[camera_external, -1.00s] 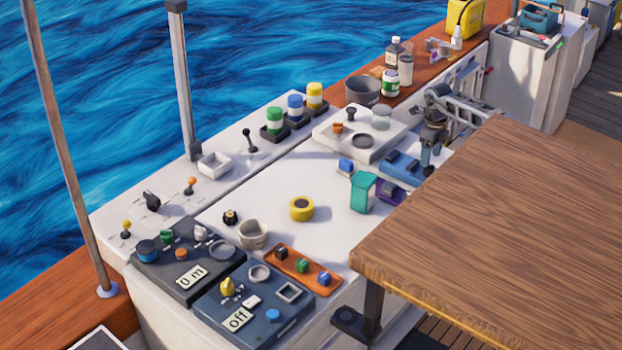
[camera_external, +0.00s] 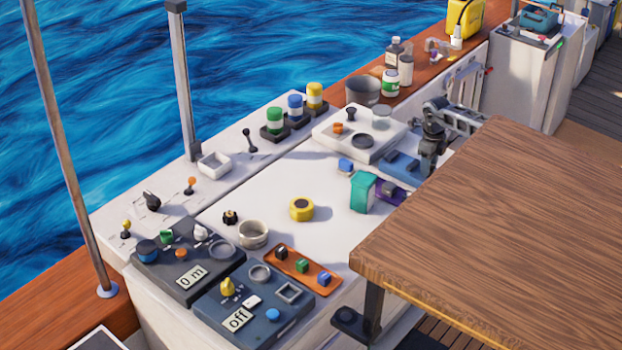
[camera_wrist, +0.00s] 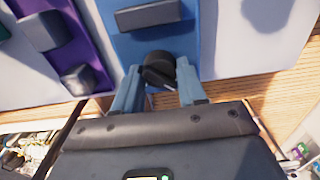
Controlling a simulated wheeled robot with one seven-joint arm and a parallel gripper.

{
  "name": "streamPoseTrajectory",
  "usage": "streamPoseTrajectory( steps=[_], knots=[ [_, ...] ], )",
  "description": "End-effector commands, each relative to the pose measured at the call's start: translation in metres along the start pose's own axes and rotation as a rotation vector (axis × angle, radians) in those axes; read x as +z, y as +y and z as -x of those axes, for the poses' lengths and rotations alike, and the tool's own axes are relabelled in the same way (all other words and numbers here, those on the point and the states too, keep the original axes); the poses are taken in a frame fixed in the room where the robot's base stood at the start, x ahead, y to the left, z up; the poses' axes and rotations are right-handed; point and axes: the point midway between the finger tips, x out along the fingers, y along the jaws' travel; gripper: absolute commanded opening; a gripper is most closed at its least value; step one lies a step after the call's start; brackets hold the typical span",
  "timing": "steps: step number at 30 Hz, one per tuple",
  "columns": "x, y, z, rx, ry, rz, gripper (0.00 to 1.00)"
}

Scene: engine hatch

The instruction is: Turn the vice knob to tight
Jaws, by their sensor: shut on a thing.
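The blue vice (camera_external: 402,166) lies on the white counter, partly hidden by my arm in the external view. In the wrist view its blue base (camera_wrist: 195,42) carries a grey block (camera_wrist: 147,15) and a black round knob (camera_wrist: 158,67) with a pale mark line. My gripper (camera_wrist: 158,82) is shut on the knob, one blue-grey finger on each side. In the external view my gripper (camera_external: 428,166) is at the right end of the vice, and the knob is hidden there.
A purple holder with grey blocks (camera_wrist: 72,55) lies beside the vice, with a teal box (camera_external: 363,192) near it. The wooden table (camera_external: 490,230) is close in front.

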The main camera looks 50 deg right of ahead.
Motion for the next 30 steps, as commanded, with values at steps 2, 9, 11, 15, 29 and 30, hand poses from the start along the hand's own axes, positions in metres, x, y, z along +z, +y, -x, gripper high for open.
streamPoseTrajectory(
  steps=[2,9,11,15,29,30],
  knots=[
    [0.0002,0.0004,0.0001,0.001,0.0,0.001,0.28],
    [0.0003,0.0006,0.0002,0.001,0.0,0.0,0.1],
    [0.0003,0.0006,0.0003,0.001,0.0,-0.002,0.1],
    [0.0004,0.0006,0.0007,0.001,0.0,-0.025,0.1],
    [0.0004,-0.0001,0.0023,0.0,0.0,-0.335,0.1],
    [0.0003,0.0,0.0022,0.0,0.001,-0.374,0.1]
  ],
)
